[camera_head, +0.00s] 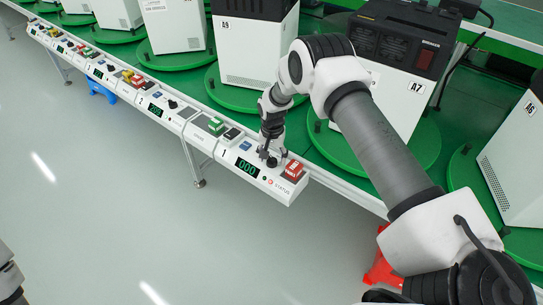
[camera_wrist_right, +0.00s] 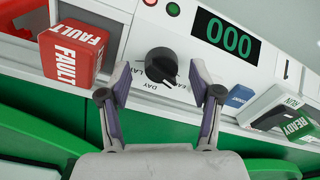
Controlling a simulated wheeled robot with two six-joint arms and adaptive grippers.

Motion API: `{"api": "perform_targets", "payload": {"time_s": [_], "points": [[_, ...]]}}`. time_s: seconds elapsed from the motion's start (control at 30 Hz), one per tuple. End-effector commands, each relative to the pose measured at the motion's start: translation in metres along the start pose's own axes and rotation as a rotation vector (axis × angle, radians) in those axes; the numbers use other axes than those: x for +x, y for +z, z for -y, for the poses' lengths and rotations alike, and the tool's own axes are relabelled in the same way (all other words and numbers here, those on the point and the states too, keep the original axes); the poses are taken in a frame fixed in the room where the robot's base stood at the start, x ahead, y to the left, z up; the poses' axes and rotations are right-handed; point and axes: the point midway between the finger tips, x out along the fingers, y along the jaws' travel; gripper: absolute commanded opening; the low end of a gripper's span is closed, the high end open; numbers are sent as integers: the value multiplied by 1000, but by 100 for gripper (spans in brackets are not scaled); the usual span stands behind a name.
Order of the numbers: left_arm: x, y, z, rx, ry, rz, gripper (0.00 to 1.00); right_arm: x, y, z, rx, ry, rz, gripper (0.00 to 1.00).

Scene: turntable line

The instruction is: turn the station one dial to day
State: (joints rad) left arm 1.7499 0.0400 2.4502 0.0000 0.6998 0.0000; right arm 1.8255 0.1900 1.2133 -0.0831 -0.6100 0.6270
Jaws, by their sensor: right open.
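The station one dial (camera_wrist_right: 161,62) is a round black knob on the white panel, below the red lamp in the right wrist view. Printed words sit around its near side, with DAY the clearest and the others partly covered. I cannot tell for certain which word the knob's mark points to. My right gripper (camera_wrist_right: 160,78) is open, with one finger on each side of the knob and the tips close to the panel. Contact is not clear. In the head view my right gripper (camera_head: 268,152) points down at the panel and mostly hides the dial. My left gripper is not seen.
A red FAULT block (camera_wrist_right: 74,50) stands beside the dial. A display (camera_wrist_right: 228,36) reads 000. A blue button (camera_wrist_right: 238,95) and a green READY block (camera_wrist_right: 299,128) are on the other side. Machine A7 (camera_head: 385,75) stands behind the panel; open floor lies in front.

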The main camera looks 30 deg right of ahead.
Motion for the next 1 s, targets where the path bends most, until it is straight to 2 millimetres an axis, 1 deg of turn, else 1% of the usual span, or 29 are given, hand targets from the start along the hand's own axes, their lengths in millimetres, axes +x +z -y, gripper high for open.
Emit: {"api": "perform_targets", "payload": {"time_s": [0.1, 0.3, 0.33, 0.37, 0.4, 0.47, 0.5, 0.77, 1.0], "points": [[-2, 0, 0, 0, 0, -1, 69, 8, 0, 0, -1, 0, 0, 64], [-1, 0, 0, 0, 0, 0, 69, 9, 0, 0, -1, -1, -1, 64], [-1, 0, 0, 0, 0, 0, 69, 9, 0, 0, -1, -1, -1, 57], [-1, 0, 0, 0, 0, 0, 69, 9, 0, 0, -1, 0, -1, 46], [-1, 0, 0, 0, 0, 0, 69, 9, 0, 0, -1, 0, -1, 32], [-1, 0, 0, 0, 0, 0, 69, 9, 0, 0, -1, 0, 0, 11], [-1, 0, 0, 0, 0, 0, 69, 10, 0, 0, -1, 0, 0, 3], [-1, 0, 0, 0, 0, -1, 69, 10, 0, 0, 6, 0, 0, 3], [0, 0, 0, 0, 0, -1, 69, 11, 1, 0, 68, 1, 1, 3]]}}
